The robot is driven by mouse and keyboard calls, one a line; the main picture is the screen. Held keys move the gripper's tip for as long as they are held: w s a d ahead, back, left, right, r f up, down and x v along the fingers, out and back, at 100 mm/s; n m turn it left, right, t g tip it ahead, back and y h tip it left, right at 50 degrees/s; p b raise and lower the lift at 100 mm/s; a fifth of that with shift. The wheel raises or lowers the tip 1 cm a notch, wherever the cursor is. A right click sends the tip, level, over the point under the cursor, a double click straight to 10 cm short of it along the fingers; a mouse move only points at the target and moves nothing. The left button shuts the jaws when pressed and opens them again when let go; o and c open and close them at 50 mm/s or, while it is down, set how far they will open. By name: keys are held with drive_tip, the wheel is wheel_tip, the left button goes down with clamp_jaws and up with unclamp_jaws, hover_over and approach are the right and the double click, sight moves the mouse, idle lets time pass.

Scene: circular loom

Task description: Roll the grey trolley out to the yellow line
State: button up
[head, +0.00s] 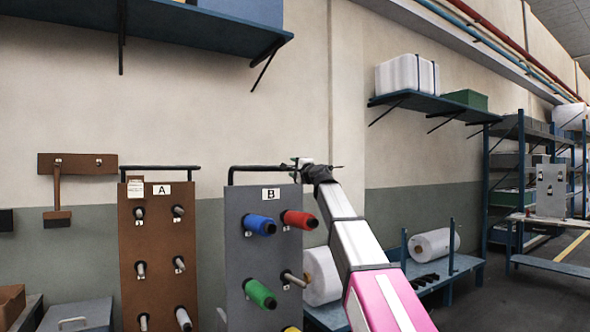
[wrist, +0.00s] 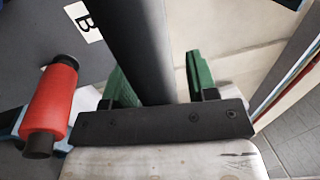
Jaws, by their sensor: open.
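The grey trolley (head: 264,205) carries a plate marked B, with blue, red and green spools on its pegs. Its black handle bar (head: 262,168) runs along the top. My gripper (head: 303,166) is at the right end of this bar. In the wrist view the dark bar (wrist: 132,40) passes between the two green jaws of my gripper (wrist: 160,80). The jaws are open, with a gap showing on the right jaw's side. A red spool (wrist: 50,105) is at the left. A yellow line (head: 572,247) shows on the floor at the far right. The trolley's base is out of view.
A brown trolley (head: 157,240) marked A stands close on the left. A blue low rack (head: 455,268) with white rolls stands behind on the right. A blue bench (head: 545,264) is farther right. Grey floor (head: 520,300) is clear at the lower right.

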clamp_jaws()
drive_tip(key=f+x, duration=0.1)
drive_tip(key=x, duration=0.7)
drive_tip(key=shift+a+f, duration=0.2)
drive_tip(key=shift+f, duration=0.2)
drive_tip(key=shift+w, duration=0.1)
unclamp_jaws()
drive_tip(key=shift+d, duration=0.1)
drive_tip(key=v, duration=1)
drive_tip(key=shift+s+d, duration=0.2)
drive_tip(key=shift+s, duration=0.1)
